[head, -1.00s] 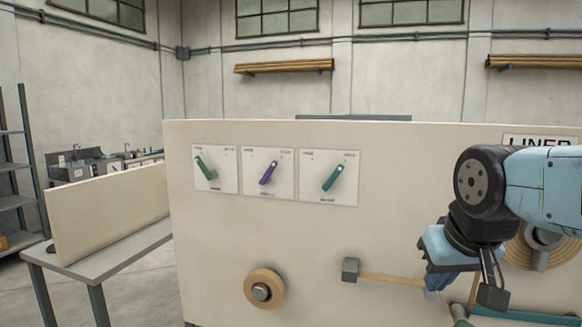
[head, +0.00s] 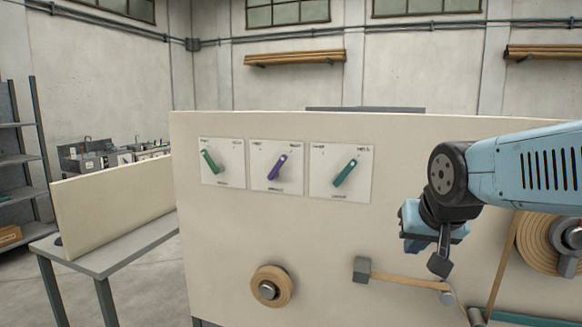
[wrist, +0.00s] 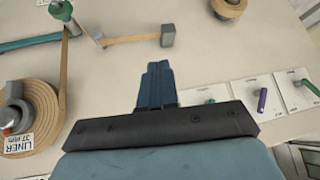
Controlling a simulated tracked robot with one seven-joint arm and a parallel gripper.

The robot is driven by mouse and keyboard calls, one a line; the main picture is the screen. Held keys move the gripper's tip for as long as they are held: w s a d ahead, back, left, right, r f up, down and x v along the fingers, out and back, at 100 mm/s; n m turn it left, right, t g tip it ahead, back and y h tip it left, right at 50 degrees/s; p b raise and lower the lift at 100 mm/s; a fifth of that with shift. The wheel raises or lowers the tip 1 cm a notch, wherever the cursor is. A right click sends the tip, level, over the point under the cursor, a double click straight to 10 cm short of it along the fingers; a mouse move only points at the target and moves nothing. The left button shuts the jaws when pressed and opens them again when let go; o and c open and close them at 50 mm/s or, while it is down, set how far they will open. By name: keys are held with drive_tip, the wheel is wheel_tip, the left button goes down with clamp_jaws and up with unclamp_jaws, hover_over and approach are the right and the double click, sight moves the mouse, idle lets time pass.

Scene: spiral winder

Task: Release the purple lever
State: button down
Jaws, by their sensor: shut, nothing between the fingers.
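The purple lever (head: 277,167) is on the middle of three white plates on the cream panel. Its handle tilts up to the right. It also shows in the wrist view (wrist: 262,100) at the right, between two teal-green levers. In the head view, a green lever (head: 210,161) tilting up to the left is on the left plate, and a teal lever (head: 345,172) tilting up to the right is on the right plate. My gripper (wrist: 157,66) is shut and empty, in front of the panel, right of and below the levers. It is apart from the purple lever.
A tan roll (head: 271,287) sits low on the panel. A large tan coil (head: 540,243) is at the right. A grey table (head: 105,262) with an upright board stands at the left.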

sight(277, 168)
drive_tip(key=w+a+m+t+y, duration=0.2)
drive_tip(key=w+a+m+t, duration=0.2)
drive_tip(key=w, duration=0.5)
drive_tip(key=w+a+m+t+y, duration=0.3)
drive_tip(key=w+a+m+t, duration=0.2)
drive_tip(key=w, duration=0.4)
drive_tip(key=w+a+m+t+y, duration=0.2)
drive_tip(key=w+a+m+t, duration=0.3)
drive_tip(key=w+m, duration=0.3)
drive_tip(key=shift+w+a+f+y, duration=0.3)
drive_tip(key=shift+w+a, duration=0.6)
drive_tip(key=shift+w, duration=0.15)
drive_tip(key=shift+s+a+r+x, duration=0.25)
drive_tip(key=shift+a+x, duration=0.15)
drive_tip(key=shift+x, duration=1.75)
drive_tip(key=shift+s+a+r+x, duration=0.2)
drive_tip(key=shift+a+x, duration=0.2)
drive_tip(key=shift+x, duration=1.7)
drive_tip(key=shift+s+a+r+x, duration=0.25)
drive_tip(key=shift+a+x, duration=0.15)
drive_tip(key=shift+x, duration=1.75)
drive_tip(key=shift+d, duration=0.1)
